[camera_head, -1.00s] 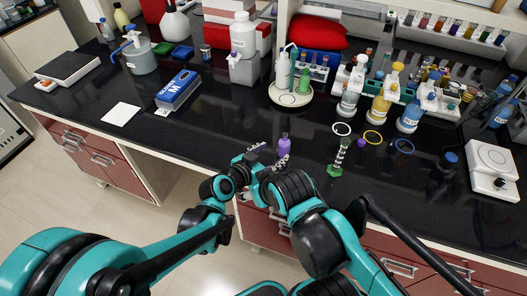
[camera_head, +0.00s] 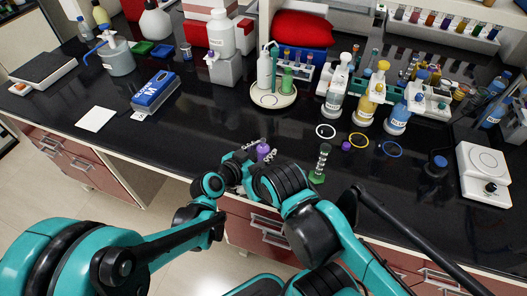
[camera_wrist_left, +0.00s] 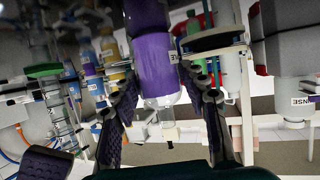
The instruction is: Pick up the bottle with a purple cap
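The small purple bottle (camera_head: 263,151) stands upright near the front edge of the black bench, partly hidden by my left gripper. In the left wrist view the purple bottle (camera_wrist_left: 157,68) is large, with a clear part below the purple band. My left gripper (camera_head: 261,155) is at the bottle. In the wrist view its fingers (camera_wrist_left: 158,82) are spread, one on each side of the bottle. Whether they touch it I cannot tell. My right gripper does not show.
A green-based glass cylinder (camera_head: 320,162) stands just right of the purple bottle. The bench left of the gripper is clear up to the blue box (camera_head: 156,91).

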